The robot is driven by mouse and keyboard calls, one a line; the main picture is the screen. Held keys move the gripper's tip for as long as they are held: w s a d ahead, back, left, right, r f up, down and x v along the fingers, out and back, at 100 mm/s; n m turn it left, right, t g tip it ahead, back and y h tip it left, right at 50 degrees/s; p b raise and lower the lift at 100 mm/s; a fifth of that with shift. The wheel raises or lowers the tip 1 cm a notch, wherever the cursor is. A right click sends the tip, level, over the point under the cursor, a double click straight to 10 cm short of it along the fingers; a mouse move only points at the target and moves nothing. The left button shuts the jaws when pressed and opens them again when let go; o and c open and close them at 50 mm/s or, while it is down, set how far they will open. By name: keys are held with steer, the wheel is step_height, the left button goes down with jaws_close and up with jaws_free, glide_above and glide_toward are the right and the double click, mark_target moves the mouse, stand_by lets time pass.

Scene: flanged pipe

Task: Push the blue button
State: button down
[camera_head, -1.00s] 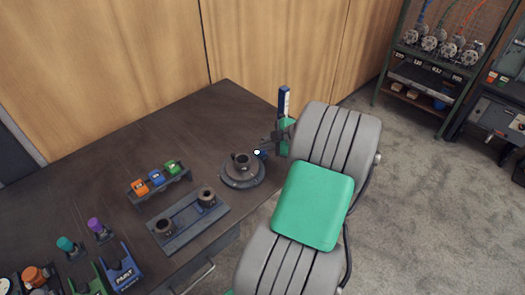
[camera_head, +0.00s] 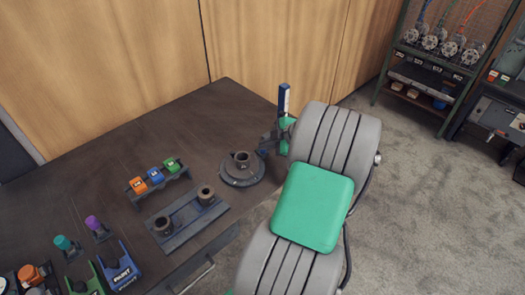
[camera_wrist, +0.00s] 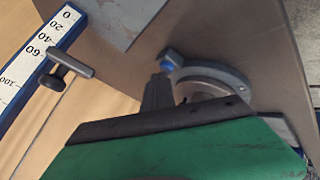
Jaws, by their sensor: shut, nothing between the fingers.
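A blue button (camera_head: 156,175) sits between an orange button (camera_head: 138,185) and a green button (camera_head: 172,165) on a small dark stand on the table. My gripper (camera_head: 265,149) is near the table's right edge, close to the right side of the round flanged piece, well to the right of the blue button. Its jaws are shut and empty. In the wrist view, the dark gripper tip (camera_wrist: 165,68) is close to a grey ring-shaped flange (camera_wrist: 222,82); I cannot tell whether they touch. The three buttons do not show in the wrist view.
The round flange (camera_head: 242,170) stands between my gripper and the buttons. A dark plate with two cylinders (camera_head: 188,222) lies in front of the buttons. Coloured knobs (camera_head: 92,223) and a blue holder (camera_head: 121,270) are at lower left. The table's back part is clear.

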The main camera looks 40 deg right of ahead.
mark_target(265, 151)
stand_by(0.4)
steer(key=shift+r, duration=0.4)
step_height(265, 151, up, 6)
steer(key=p, duration=0.2)
steer(key=shift+p, duration=0.35)
